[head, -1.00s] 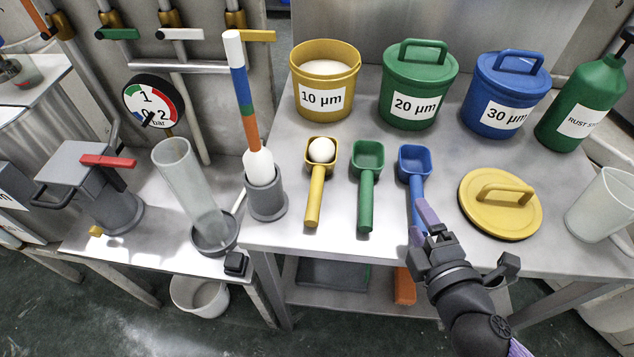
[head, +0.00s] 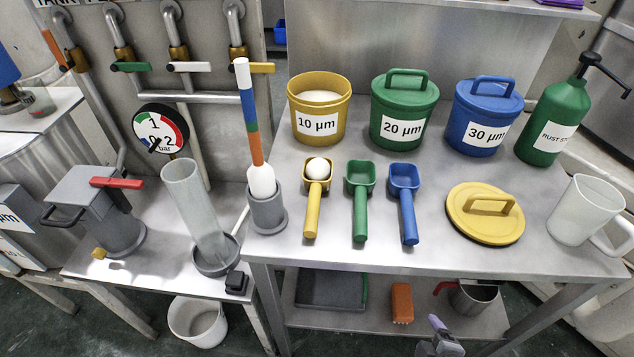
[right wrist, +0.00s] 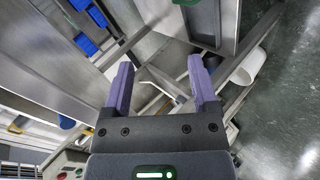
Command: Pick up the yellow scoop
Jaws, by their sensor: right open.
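The yellow scoop (head: 312,212) lies on the steel table with its handle toward the front edge. A white ball (head: 318,168) sits in its bowl. The green scoop (head: 361,205) and the blue scoop (head: 406,205) lie to its right. My right gripper (head: 436,330) shows at the bottom of the head view, below and in front of the table edge, apart from the scoops. In the right wrist view its two purple fingers (right wrist: 160,88) are spread with nothing between them. My left gripper is not in view.
Behind the scoops stand the open yellow tub (head: 320,105), green tub (head: 403,110) and blue tub (head: 483,115). A yellow lid (head: 485,215) and clear jug (head: 585,210) are at right. A grey holder (head: 267,212) with a striped rod stands left of the yellow scoop.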

